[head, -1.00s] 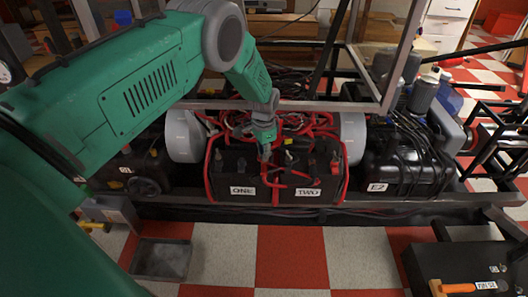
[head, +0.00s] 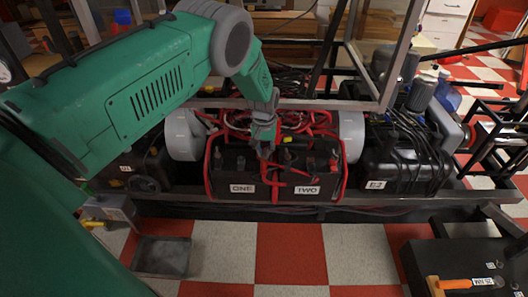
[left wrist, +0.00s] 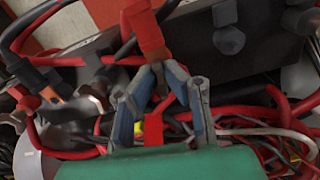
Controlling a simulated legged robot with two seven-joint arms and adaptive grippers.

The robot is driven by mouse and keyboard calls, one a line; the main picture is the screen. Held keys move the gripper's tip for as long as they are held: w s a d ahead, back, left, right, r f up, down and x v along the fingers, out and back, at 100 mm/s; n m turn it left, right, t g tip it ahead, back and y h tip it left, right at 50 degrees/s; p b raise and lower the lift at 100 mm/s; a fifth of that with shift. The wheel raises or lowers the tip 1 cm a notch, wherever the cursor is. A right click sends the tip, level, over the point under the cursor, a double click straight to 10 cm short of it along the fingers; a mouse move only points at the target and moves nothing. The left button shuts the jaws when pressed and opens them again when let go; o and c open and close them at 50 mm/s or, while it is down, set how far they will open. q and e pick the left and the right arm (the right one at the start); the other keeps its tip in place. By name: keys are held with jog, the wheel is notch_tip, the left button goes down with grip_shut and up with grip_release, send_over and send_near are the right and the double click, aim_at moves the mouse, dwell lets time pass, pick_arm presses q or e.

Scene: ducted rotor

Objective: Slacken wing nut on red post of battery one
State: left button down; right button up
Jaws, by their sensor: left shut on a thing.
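Battery one (head: 229,171) is a black box with a white ONE label, in the middle of the head view. Battery two (head: 321,173), labelled TWO, stands against its right side. My left gripper (head: 264,154) points down at the top of battery one near its right end. In the left wrist view its fingers (left wrist: 158,68) close together at the end of a red terminal piece (left wrist: 146,32). The wing nut is hidden between the fingertips, and its wings cannot be made out. My right gripper is in neither view.
Red cables (head: 209,165) loop around and behind the batteries. A metal frame bar (head: 320,106) crosses just behind them. A black case labelled E2 (head: 405,165) stands to the right. A grey tray (head: 161,257) lies on the checkered floor. An orange-handled tool (head: 456,283) lies at lower right.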

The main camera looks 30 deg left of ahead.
pick_arm(q)
jog(key=shift+d+n, duration=0.1)
jog(key=shift+n, duration=2.1)
jog(key=c, duration=1.7)
grip_release()
jog(key=shift+w+f, duration=0.1)
jog(key=shift+f, duration=0.05)
notch_tip(320, 180, up, 12)
jog(key=shift+f, duration=0.1)
